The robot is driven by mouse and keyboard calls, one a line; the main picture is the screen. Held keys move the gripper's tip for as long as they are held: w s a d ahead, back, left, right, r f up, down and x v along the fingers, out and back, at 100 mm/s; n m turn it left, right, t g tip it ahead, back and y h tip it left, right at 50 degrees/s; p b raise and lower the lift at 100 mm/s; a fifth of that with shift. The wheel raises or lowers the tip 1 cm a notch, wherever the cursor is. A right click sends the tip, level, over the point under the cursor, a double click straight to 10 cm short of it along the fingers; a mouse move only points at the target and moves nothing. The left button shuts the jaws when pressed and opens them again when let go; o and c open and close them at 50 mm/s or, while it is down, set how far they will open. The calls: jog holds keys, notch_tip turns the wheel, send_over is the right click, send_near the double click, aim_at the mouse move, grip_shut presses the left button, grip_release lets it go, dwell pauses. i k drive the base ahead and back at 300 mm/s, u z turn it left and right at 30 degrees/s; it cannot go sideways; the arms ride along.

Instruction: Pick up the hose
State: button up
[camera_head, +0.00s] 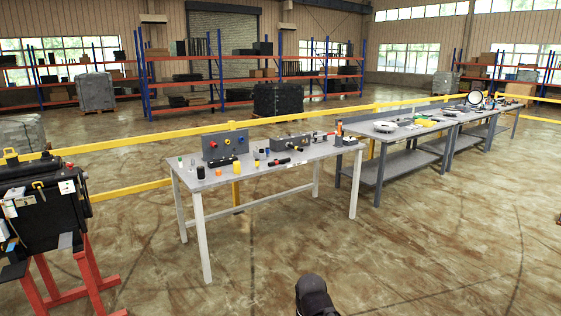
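I cannot make out a hose for certain. The grey table (240,180) in the middle holds many small parts, too small to name surely. Among them is a dark bar with a red end (279,161) lying near the front edge. A black cylinder (201,172) stands at the left end, and an orange-and-black upright item (339,132) is at the right end. A dark rounded part, apparently of my arm, shows at the bottom edge. My gripper's fingers are not visible.
Two grey panel boxes stand on the table, one left (225,145) and one right (291,142). A black case on a red stand (40,212) is at left. More workbenches (385,160) stretch right. A yellow rail (130,141) runs behind. The floor in front is clear.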

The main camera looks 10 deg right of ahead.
aim_at(286, 160)
jog(key=z, duration=0.2)
jog(key=i, duration=2.7)
jog(key=z, duration=0.35)
jog(key=k, duration=0.55)
jog(key=z, duration=0.85)
jog(key=k, duration=0.9)
jog(key=z, duration=0.85)
